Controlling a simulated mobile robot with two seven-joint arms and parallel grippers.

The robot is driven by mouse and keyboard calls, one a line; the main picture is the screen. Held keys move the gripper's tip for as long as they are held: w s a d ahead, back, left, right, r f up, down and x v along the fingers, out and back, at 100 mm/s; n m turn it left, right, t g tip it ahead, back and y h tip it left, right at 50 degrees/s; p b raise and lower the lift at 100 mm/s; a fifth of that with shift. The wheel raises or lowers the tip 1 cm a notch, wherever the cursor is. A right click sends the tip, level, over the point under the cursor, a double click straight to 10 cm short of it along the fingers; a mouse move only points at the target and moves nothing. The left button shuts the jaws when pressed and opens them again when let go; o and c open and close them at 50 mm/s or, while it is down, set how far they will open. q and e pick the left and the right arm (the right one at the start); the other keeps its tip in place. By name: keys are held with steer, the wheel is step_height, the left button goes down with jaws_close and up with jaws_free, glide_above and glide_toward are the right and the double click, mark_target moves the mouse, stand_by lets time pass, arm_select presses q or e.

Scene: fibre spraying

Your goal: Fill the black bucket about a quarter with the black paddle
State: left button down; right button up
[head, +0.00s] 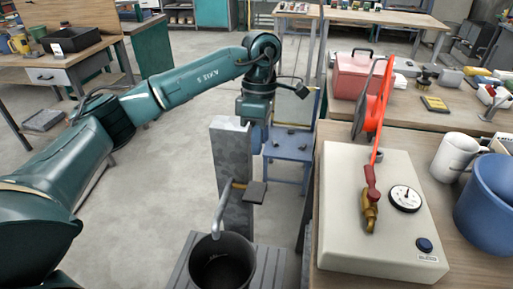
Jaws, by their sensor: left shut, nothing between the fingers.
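The black bucket (203,273) stands upright at the bottom centre, cut off by the lower picture edge. Its inside is dark, so I cannot tell how much is in it. A grey metal spout (220,208) comes from the grey post (229,150) and hangs over the bucket. The black paddle (255,193) is a small dark plate at the post's right side, on a brass-coloured stem. My left gripper (262,122) is shut and empty. In the picture it is above the paddle, near the post's top, apart from the paddle. My right gripper is not in view.
The bucket stands on a slatted grey platform (177,276). Right of it, a workbench carries a cream box (340,215) with a gauge and brass valve, a blue pot (490,210) and a white mug (453,157). A blue stool (288,150) stands behind the post.

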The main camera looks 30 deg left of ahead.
mark_target(255, 195)
arm_select(q)
steer(key=f, duration=0.3)
steer(key=s+f+p, duration=0.1)
steer(key=f, duration=0.3)
steer(key=s+f+p, duration=0.1)
steer(key=f, duration=0.3)
steer(key=shift+d+f, duration=0.25)
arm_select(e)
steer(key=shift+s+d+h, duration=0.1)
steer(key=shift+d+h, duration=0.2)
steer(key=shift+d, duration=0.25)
